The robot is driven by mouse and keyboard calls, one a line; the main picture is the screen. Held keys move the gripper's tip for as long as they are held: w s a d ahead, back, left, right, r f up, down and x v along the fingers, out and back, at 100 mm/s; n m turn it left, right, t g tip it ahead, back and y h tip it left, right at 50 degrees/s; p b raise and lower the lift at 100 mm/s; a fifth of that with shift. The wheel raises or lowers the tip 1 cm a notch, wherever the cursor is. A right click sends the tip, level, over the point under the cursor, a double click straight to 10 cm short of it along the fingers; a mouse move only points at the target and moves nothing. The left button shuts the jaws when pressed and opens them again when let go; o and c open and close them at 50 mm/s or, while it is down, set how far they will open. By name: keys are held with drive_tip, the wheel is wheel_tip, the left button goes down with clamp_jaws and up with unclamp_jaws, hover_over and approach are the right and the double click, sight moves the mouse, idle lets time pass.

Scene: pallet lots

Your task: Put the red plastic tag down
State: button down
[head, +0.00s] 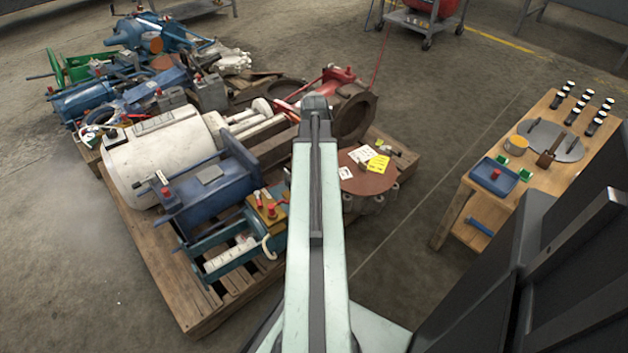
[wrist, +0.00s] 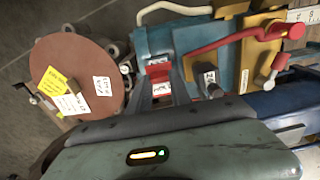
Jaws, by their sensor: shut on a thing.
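In the wrist view, the red plastic tag (wrist: 158,70) with a white label sits between the fingertips of my gripper (wrist: 159,82). The gripper is shut on it. Behind the tag is a teal and blue machine part (wrist: 185,42) with a red lever; I cannot tell whether the tag touches it. In the head view, my arm reaches out over the loaded pallet (head: 200,312). The arm hides the fingers and the tag there.
A round brown disc (head: 362,184) with white and yellow labels lies beside my arm, also in the wrist view (wrist: 95,48). A wooden bench (head: 545,180) at right holds a blue tray (head: 483,180) and several black cylinders. Concrete floor between pallet and bench is clear.

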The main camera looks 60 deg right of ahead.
wheel_tip(320, 180, down, 4)
drive_tip(key=b, duration=0.4)
drive_tip(key=shift+r, duration=0.25)
drive_tip(key=shift+f, duration=0.15)
drive_tip(key=c, duration=1.2)
unclamp_jaws()
wheel_tip(320, 180, up, 12)
drive_tip(key=p, duration=1.2)
drive_tip(key=shift+r, duration=0.2)
drive_tip(key=shift+w, duration=0.1)
